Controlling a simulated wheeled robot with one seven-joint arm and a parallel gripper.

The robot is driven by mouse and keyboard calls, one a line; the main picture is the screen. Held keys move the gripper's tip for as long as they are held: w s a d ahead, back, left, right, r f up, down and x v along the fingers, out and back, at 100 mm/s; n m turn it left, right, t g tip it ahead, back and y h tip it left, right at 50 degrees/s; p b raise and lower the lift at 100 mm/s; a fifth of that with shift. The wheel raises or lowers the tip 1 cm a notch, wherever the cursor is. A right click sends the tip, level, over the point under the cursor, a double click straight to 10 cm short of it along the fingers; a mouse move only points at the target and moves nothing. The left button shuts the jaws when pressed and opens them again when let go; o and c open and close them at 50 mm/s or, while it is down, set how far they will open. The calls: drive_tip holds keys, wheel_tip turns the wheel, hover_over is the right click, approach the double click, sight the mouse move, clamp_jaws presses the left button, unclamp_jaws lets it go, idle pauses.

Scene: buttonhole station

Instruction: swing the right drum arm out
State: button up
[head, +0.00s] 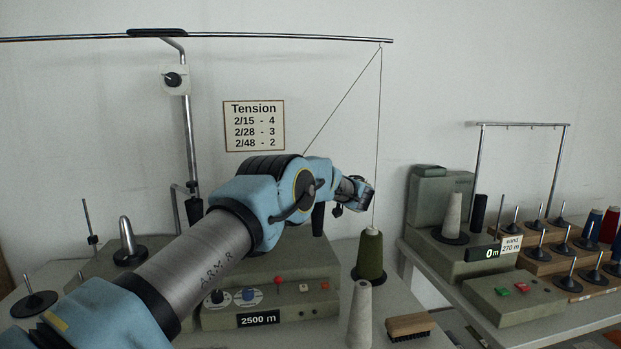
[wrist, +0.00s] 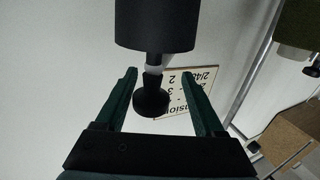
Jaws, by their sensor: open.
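My gripper (wrist: 158,73) is open, with one dark green finger on each side of a black knob (wrist: 151,98). I see no clear contact between finger and knob. The knob joins a black drum (wrist: 155,25) through a pale collar; this looks like the right drum arm. In the head view my gripper (head: 366,192) is small and dark, and its jaws are hard to make out. A black upright drum (head: 318,218) shows partly beneath my arm, which hides the rest of it. Whether it is swung in or out I cannot tell.
An olive thread cone (head: 370,256) stands right of the machine, its thread rising to the overhead rail (head: 250,36). A bare pale cone (head: 360,316) and a brush (head: 408,326) are at the front. A winder (head: 440,215) stands on the right table.

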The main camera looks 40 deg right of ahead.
drive_tip(key=shift+s, duration=0.1)
drive_tip(key=s+b, duration=0.4)
drive_tip(key=s, duration=0.6)
drive_tip(key=shift+s+a, duration=0.3)
